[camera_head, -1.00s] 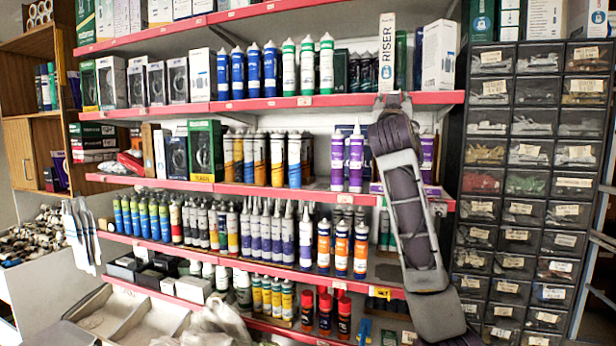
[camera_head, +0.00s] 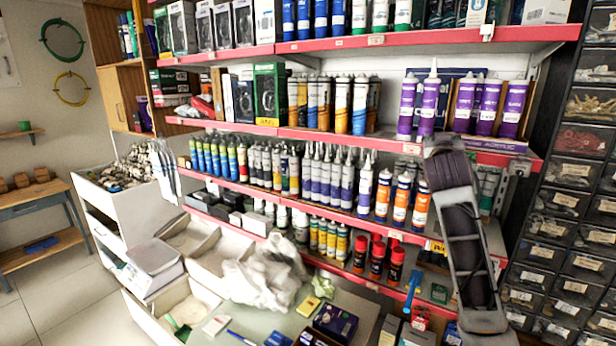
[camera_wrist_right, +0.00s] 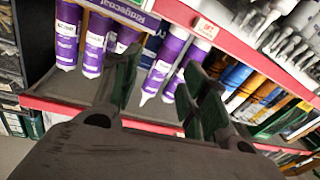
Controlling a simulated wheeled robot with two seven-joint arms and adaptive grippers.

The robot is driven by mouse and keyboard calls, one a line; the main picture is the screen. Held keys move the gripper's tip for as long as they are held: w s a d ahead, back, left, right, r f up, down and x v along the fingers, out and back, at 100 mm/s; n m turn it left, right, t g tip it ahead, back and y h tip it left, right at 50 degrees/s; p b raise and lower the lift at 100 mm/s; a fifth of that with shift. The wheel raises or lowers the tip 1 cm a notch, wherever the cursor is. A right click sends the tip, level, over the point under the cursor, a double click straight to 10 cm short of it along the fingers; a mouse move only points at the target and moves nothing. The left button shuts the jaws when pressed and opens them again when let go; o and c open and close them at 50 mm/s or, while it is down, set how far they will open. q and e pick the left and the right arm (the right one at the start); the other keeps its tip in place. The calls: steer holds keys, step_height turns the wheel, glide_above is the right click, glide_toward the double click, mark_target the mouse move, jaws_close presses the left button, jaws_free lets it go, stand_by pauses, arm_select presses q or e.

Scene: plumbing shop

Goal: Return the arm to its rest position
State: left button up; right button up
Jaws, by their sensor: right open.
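My right arm (camera_head: 465,240) rises from the lower right in the head view, in front of the shelf unit. Its upper end is near the red edge of the shelf with the purple tubes (camera_head: 488,108). The fingers of my right gripper (camera_wrist_right: 160,75) show in the wrist view, spread apart. Nothing appears held between them. Purple tubes (camera_wrist_right: 66,35) show beyond the fingers on the shelf, and one appears in the gap between them. I cannot tell how far the fingertips are from it. My left gripper is not in view.
The red-edged shelves (camera_head: 290,133) hold tubes, boxes and cans. A drawer cabinet (camera_head: 575,170) stands close to the right of my arm. White trays (camera_head: 190,235) and a plastic bag (camera_head: 265,275) lie below. Open floor (camera_head: 75,285) is at the lower left.

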steer(key=s+a+f+n+g+y, duration=0.15)
steer(key=s+f, duration=0.25)
steer(key=f, duration=0.7)
steer(key=s+a+f+n+g+y, duration=0.1)
steer(key=s+a+f+g, duration=0.15)
steer(key=f, duration=0.95)
steer(key=s+a+f+n+g+y, duration=0.15)
steer(key=s+f, duration=0.35)
steer(key=f, duration=0.6)
steer(key=s+a+f+n+g+y, duration=0.1)
steer(key=s+a+f+g+y, duration=0.2)
steer(key=s+f, duration=0.9)
steer(key=s+a+f+g+y, duration=0.1)
steer(key=s+a+f+g, duration=0.55)
steer(key=s, duration=0.95)
step_height(320, 180, down, 35)
steer(key=s+d+b, duration=0.1)
steer(key=s+d, duration=0.2)
steer(key=s+d+f+b, duration=0.1)
steer(key=s+d+f, duration=0.1)
steer(key=s+f, duration=0.9)
steer(key=s+d+f, duration=0.2)
steer(key=s+f, duration=0.9)
steer(key=shift+g+h+b, duration=0.3)
steer(key=shift+g+b, duration=0.1)
